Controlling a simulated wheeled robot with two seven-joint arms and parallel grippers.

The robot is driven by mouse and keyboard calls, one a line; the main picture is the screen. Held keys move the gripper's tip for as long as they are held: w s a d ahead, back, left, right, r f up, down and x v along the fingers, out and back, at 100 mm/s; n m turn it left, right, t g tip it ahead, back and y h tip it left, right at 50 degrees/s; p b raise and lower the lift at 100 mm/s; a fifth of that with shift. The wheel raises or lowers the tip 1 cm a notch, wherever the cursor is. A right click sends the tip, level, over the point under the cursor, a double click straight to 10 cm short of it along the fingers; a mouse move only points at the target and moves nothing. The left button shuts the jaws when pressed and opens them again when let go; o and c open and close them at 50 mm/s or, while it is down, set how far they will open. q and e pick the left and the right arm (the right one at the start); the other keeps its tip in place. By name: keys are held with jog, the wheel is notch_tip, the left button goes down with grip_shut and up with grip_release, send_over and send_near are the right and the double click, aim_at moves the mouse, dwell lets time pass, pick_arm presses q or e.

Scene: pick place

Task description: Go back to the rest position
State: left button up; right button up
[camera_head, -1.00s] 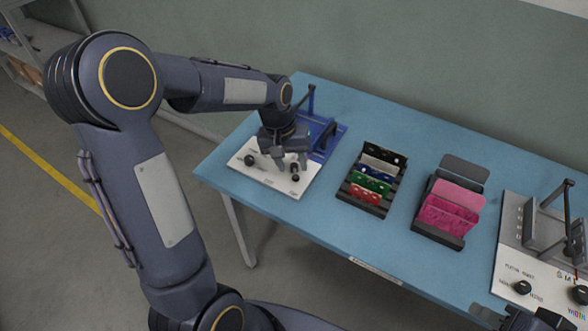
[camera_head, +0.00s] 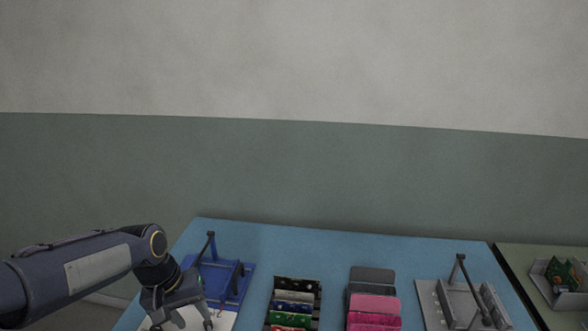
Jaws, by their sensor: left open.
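My left gripper (camera_head: 184,322) is at the lower left of the head view, at the end of the left arm that comes in from the left. It is open and hangs over the white panel (camera_head: 222,320) in front of the blue fixture (camera_head: 225,283). Nothing shows between its fingers, though the bottom edge of the picture lies close to the fingertips. My right gripper does not show.
The blue table (camera_head: 330,252) stands against a grey and green wall. A black rack (camera_head: 297,284) of coloured boards, a rack of pink pieces (camera_head: 374,304) and a grey fixture (camera_head: 458,300) stand on it. Another table at right holds a bin (camera_head: 555,285) with green boards.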

pick_arm(q)
jog(key=s+d+r+m+t+p, duration=0.1)
jog(key=s+d+r+t, duration=0.1)
jog(key=s, duration=0.7)
jog(key=s+d+r+m+t+h+p, duration=0.1)
jog(key=s+d+r+t+p, duration=0.1)
jog(key=s+r, duration=0.3)
jog(key=s, duration=0.4)
jog(key=shift+s+h, duration=0.3)
jog(key=shift+s, duration=0.1)
